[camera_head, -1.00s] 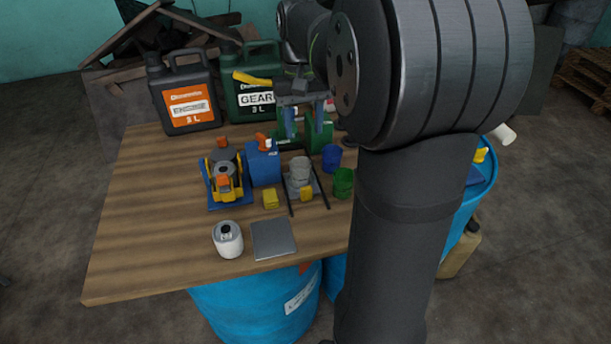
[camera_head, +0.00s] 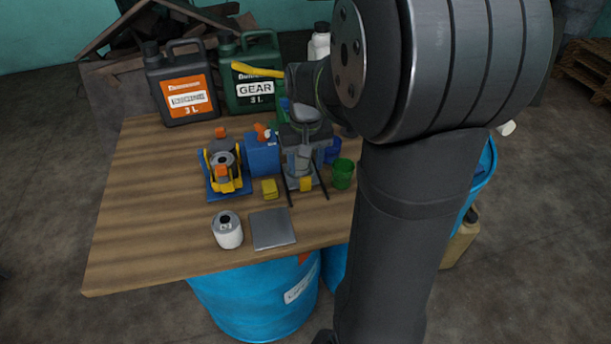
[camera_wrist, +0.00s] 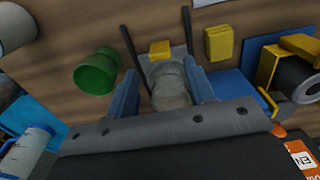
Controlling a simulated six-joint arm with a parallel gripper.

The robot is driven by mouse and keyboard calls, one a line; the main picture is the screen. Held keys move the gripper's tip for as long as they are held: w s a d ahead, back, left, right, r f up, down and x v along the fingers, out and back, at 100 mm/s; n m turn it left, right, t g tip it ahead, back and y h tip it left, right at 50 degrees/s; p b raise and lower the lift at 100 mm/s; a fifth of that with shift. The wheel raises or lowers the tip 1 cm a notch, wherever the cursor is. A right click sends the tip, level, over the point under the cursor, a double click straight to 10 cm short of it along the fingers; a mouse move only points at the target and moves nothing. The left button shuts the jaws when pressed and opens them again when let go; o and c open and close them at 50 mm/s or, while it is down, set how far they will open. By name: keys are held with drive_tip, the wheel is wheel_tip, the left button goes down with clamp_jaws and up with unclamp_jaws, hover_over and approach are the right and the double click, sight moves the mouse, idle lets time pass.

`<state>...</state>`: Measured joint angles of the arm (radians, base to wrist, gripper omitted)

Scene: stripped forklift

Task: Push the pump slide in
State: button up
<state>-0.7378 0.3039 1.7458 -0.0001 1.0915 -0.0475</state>
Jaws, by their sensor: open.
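The pump slide is a small grey plate (camera_head: 309,181) between two dark rails, with a yellow block (camera_head: 306,184) at its near end. A grey cylindrical pump stands on it, mostly hidden by my gripper in the head view; the pump (camera_wrist: 170,88) shows clearly in the wrist view. My gripper (camera_wrist: 162,70) is open and points down over the slide. Its two blue fingers lie on either side of the pump in the wrist view. I cannot tell whether they touch it. The yellow block also shows in the wrist view (camera_wrist: 160,49).
A green cup (camera_head: 342,174) and a blue cup (camera_head: 333,151) stand right of the slide. A blue box (camera_head: 262,155), a yellow-blue fixture (camera_head: 226,175) and a loose yellow block (camera_head: 269,189) are left. A grey plate (camera_head: 272,229) and white roll (camera_head: 227,231) lie in front.

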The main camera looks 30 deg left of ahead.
sight(305, 177)
wheel_tip(305, 177, down, 5)
drive_tip(key=shift+f, duration=0.1)
idle(0.3)
clamp_jaws()
